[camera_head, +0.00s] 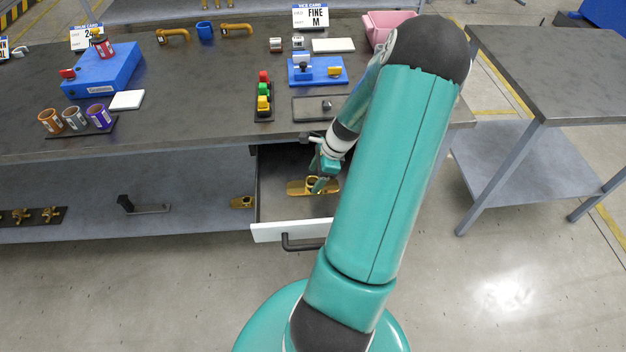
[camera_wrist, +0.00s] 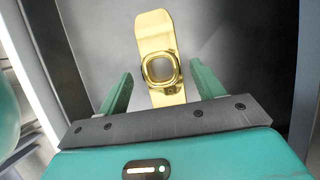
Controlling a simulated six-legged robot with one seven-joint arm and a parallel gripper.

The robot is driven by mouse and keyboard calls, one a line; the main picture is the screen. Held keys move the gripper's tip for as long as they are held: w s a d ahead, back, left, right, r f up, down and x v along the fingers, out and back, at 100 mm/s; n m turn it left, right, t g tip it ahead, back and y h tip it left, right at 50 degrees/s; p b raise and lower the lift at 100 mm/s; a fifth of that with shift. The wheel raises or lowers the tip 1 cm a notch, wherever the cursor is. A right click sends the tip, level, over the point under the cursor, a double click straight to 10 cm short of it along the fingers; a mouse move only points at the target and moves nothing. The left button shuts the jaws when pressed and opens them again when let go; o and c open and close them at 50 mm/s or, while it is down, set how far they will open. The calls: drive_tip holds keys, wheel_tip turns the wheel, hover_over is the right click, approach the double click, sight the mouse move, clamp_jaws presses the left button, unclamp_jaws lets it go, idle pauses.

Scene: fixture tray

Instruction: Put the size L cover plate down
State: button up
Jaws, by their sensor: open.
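A gold cover plate (camera_head: 298,188) with a raised square-ringed opening lies in the open drawer; I take it as the size L plate, but no size mark is readable. In the wrist view the plate (camera_wrist: 156,32) lies on the grey drawer floor. My gripper (camera_head: 322,180) is down inside the drawer at the plate. In the wrist view my gripper (camera_wrist: 161,80) is open, its two green fingers standing on either side of the plate's raised ring with gaps on both sides. The plate's near end is hidden behind the gripper body.
The drawer's white front (camera_head: 290,231) with a dark handle is pulled out below the bench. A smaller gold plate (camera_head: 243,202) lies on the lower shelf, left of the drawer. Colored blocks (camera_head: 264,90) and a dark tray (camera_head: 312,110) stand on the bench above. A side table (camera_head: 560,80) is at right.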

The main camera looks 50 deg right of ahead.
drive_tip(key=v, duration=0.9)
drive_tip(key=shift+r, duration=0.15)
drive_tip(key=w+a+r+n+h, duration=0.1)
drive_tip(key=w+a+r+n, duration=0.25)
drive_tip(key=a+r, duration=0.2)
drive_tip(key=w+a+r+n+g+h, duration=0.1)
drive_tip(key=w+a+r+n, duration=0.1)
drive_tip(key=a+r+n, duration=0.4)
drive_tip(key=w+a+r+n+h, duration=0.1)
drive_tip(key=w+a+r+n, duration=0.15)
drive_tip(key=a, duration=0.45)
drive_tip(key=s+a+r+n+t, duration=0.1)
drive_tip(key=s+a+r+n, duration=0.1)
drive_tip(key=a+n, duration=0.3)
drive_tip(key=s+a+r+n+t, duration=0.1)
drive_tip(key=s+a+r+n, duration=0.2)
drive_tip(key=a, duration=0.5)
drive_tip(key=s+a+r+n+t, duration=0.1)
drive_tip(key=s+a+r+n, duration=0.1)
drive_tip(key=a+r+n, duration=0.2)
drive_tip(key=a+n, duration=0.3)
drive_tip(key=shift+s+a+r+n, duration=0.15)
drive_tip(key=shift+s+r+n, duration=0.05)
drive_tip(key=shift+r+n, duration=0.2)
